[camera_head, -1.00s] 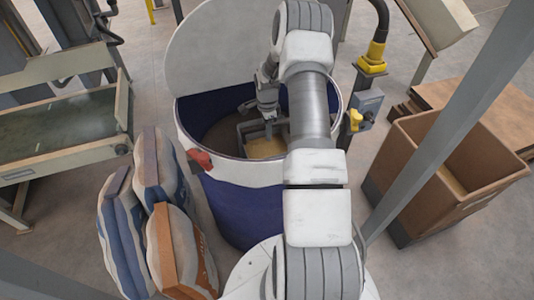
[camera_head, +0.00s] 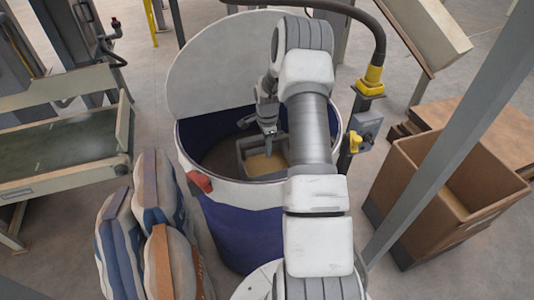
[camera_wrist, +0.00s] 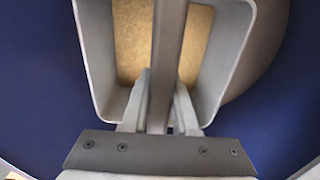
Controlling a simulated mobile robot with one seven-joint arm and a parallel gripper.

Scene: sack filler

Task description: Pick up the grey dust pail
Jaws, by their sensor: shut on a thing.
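The grey dust pail (camera_head: 243,158) is inside the blue and white drum (camera_head: 240,225), with tan material in it. In the wrist view the pail (camera_wrist: 236,62) shows as a rounded grey rim with a grey bar handle (camera_wrist: 169,55) running across its middle. My gripper (camera_head: 270,146) reaches down into the drum over the pail. In the wrist view my gripper (camera_wrist: 160,103) has a finger on each side of the handle and is shut on it. The pail's underside is hidden, so I cannot tell whether it touches what lies below.
The drum's round lid (camera_head: 222,62) stands open behind. Several filled sacks (camera_head: 165,190) lean at the drum's left. A post with a yellow-collared black hose (camera_head: 371,80) stands close on the right. An open brown box (camera_head: 408,165) and a slanted grey beam (camera_head: 450,125) are further right.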

